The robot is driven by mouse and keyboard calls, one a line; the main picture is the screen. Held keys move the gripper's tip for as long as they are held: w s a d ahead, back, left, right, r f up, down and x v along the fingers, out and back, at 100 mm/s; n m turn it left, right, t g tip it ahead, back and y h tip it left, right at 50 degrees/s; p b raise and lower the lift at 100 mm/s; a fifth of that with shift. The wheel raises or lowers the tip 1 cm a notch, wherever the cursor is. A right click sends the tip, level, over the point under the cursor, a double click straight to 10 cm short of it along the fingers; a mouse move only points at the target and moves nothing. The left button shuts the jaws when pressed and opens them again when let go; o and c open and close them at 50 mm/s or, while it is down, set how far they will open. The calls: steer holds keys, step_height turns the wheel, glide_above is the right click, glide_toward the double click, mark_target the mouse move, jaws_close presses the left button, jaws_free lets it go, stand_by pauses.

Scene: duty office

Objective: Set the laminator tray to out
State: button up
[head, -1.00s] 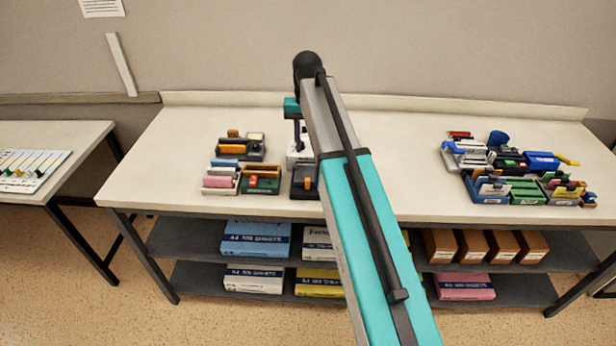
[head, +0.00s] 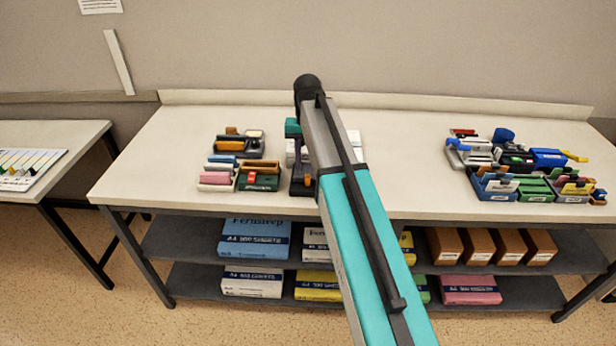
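I cannot tell for sure which device is the laminator, and no tray setting can be read. A group of small devices stands on the left half of the long bench (head: 400,150). It includes a dark device with an orange bar (head: 229,146), a pink and white one (head: 215,179) and a green one with a red part (head: 260,178). A white device (head: 355,147) is partly hidden behind my arm. My gripper (head: 301,186) points down at the right end of this group, over a dark device. Its fingers are too small and dark to make out.
Another cluster of items, with blue bins (head: 494,187) and green bins (head: 534,190), stands on the bench's right half. The bench top between is clear. Shelves below hold paper packs (head: 254,240) and brown boxes (head: 477,247). A side table (head: 75,140) stands at left.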

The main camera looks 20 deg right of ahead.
mark_target(308, 176)
steer(key=shift+f+b, duration=1.15)
steer(key=shift+f, duration=1.05)
jaws_close()
